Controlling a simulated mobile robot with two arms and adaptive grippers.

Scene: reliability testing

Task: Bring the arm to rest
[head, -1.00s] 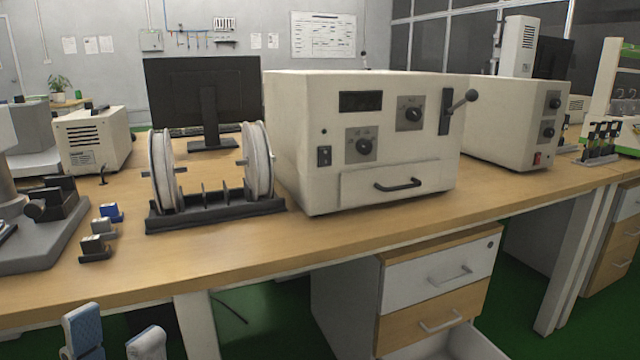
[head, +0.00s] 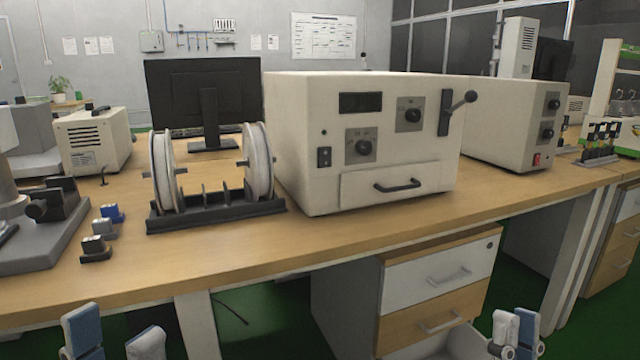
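My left gripper (head: 114,335) shows at the bottom left, in front of the table's front edge and below the tabletop. Its two fingers stand apart with nothing between them. My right gripper (head: 515,330) shows at the bottom right, in front of the drawer unit. Its two fingertips are close together, with one partly behind the other, so I cannot tell how far apart they are. No object shows in it.
A wooden table (head: 240,250) carries a large cream machine (head: 362,140), a rack with two white discs (head: 215,200), and a black monitor (head: 205,95). Small blocks (head: 97,248) lie at the left. A drawer unit (head: 430,300) below has its lowest drawer pulled out.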

